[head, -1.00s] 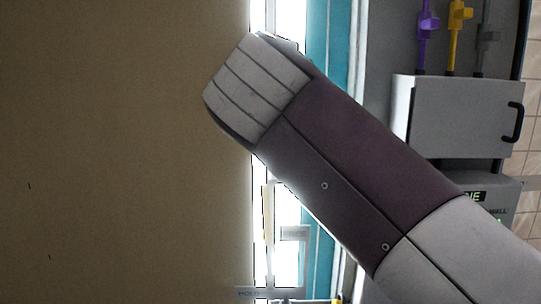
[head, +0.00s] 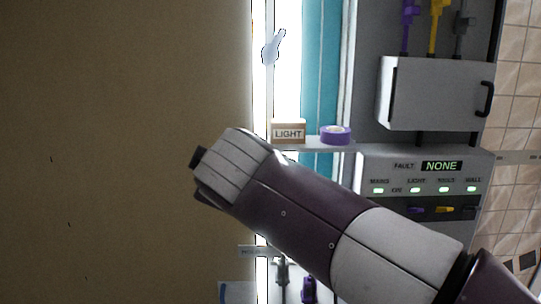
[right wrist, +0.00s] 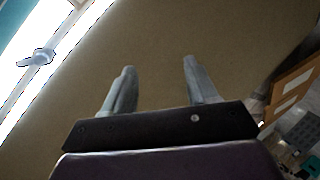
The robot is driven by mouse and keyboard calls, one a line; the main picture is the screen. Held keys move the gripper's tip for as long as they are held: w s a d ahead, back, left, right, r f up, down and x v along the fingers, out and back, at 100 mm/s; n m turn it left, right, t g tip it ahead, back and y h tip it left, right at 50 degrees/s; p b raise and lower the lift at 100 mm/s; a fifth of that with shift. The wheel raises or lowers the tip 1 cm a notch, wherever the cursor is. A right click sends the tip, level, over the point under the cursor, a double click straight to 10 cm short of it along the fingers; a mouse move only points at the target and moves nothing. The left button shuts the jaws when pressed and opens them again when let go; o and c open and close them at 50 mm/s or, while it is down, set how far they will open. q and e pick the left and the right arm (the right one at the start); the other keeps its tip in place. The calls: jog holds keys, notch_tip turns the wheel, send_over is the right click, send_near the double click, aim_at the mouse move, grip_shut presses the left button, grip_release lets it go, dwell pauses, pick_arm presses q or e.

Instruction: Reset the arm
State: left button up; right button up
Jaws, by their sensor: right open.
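My right arm (head: 290,205) comes in from the lower right in the head view and reaches up and left in front of the large brown panel (head: 120,150). Its gripper is mostly hidden behind the wrist there; only a dark bit shows at the arm's tip. In the right wrist view my right gripper (right wrist: 157,72) has its two grey fingers wide apart with nothing between them. The brown panel (right wrist: 150,40) fills the background behind the fingers; the distance to it is unclear. My left gripper is not in view.
A shelf holds a box marked LIGHT (head: 289,132) and a purple tape roll (head: 335,135). A grey cabinet (head: 437,92) with a black handle stands right, above a FAULT panel reading NONE (head: 441,166). A pale handle-like thing (head: 272,48) shows against the bright gap.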

jog(key=s+d+f+m+g+h+p, duration=0.15)
jog(key=d+f+m+g, duration=0.35)
jog(key=f, duration=0.8)
jog(key=s+d+f+m+g+h+p, duration=0.1)
jog(key=s+d+f+m+g+p, duration=0.15)
jog(key=d+f, duration=0.75)
jog(key=s+d+f+m+g+h+p, duration=0.1)
jog(key=s+d+f+m+g+p, duration=0.1)
jog(key=s+d+f+m+g, duration=0.2)
jog(key=s+d+f+m, duration=0.3)
jog(key=s+d+f, duration=0.4)
jog(key=s, duration=0.1)
jog(key=shift+s+f, duration=0.15)
jog(key=shift+f, duration=0.05)
jog(key=shift+d, duration=0.1)
